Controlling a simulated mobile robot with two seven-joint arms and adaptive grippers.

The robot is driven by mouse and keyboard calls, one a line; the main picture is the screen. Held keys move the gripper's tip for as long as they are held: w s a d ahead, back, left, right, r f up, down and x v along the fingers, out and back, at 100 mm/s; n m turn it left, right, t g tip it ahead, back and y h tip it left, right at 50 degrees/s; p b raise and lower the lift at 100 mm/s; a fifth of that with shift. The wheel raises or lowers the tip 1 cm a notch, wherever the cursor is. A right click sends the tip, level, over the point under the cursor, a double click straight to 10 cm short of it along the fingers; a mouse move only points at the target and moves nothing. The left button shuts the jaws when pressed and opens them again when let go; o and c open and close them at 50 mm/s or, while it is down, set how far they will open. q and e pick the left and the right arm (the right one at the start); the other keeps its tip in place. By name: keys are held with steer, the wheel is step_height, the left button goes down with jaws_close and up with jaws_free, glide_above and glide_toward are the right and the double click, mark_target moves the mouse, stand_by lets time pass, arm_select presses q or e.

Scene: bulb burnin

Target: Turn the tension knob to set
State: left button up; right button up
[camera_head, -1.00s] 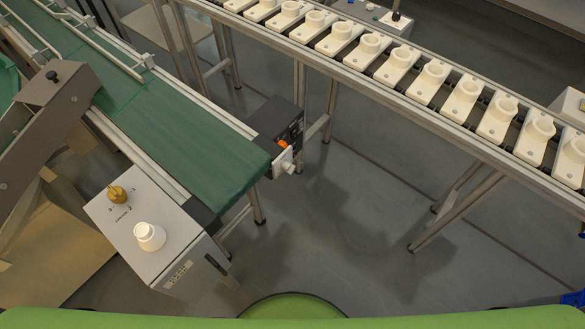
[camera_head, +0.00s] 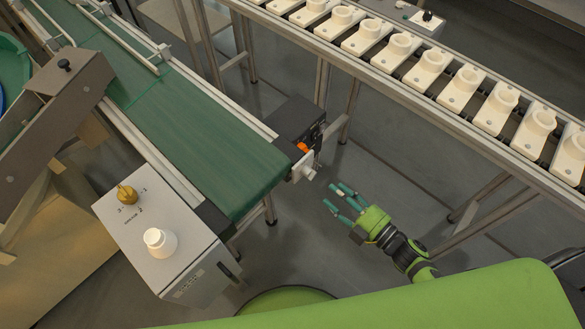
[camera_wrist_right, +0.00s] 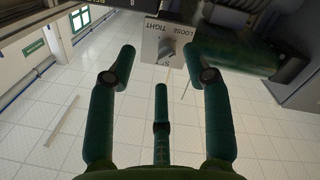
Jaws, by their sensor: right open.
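The tension knob (camera_head: 309,173) is a small pale knob on a white plate at the end of the green conveyor, in the head view. In the right wrist view the grey knob (camera_wrist_right: 168,47) sits on a plate marked LOOSE and TIGHT; a further marking below it is too small to read. My right gripper (camera_head: 337,195) is to the right of the knob and apart from it. Its three green fingers (camera_wrist_right: 159,55) are spread and empty, with the knob beyond them and between the two outer tips. My left gripper is out of view.
The green belt conveyor (camera_head: 190,125) ends beside the knob. A grey control box (camera_head: 185,270) with a brass selector (camera_head: 126,194) and a white round knob (camera_head: 160,241) stands in front. A rail conveyor (camera_head: 450,125) carries several white holders at the right. Open floor lies between.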

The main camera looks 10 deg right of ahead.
mark_target(314, 177)
steer(key=shift+w+a+r+n+y, duration=0.2)
steer(key=shift+a+r+n+y, duration=0.2)
steer(key=shift+a+r, duration=0.15)
steer(key=shift+w+a+r+n+y, duration=0.15)
steer(key=shift+a+r+n+y, duration=0.25)
steer(key=shift+r, duration=0.15)
steer(key=x, duration=0.4)
steer(key=shift+w+a+p, duration=0.2)
steer(key=shift+w+p, duration=0.1)
steer(key=shift+p, duration=0.05)
steer(key=shift+w+a+f, duration=0.1)
steer(key=shift+w+a, duration=0.35)
steer(key=shift+w, duration=0.1)
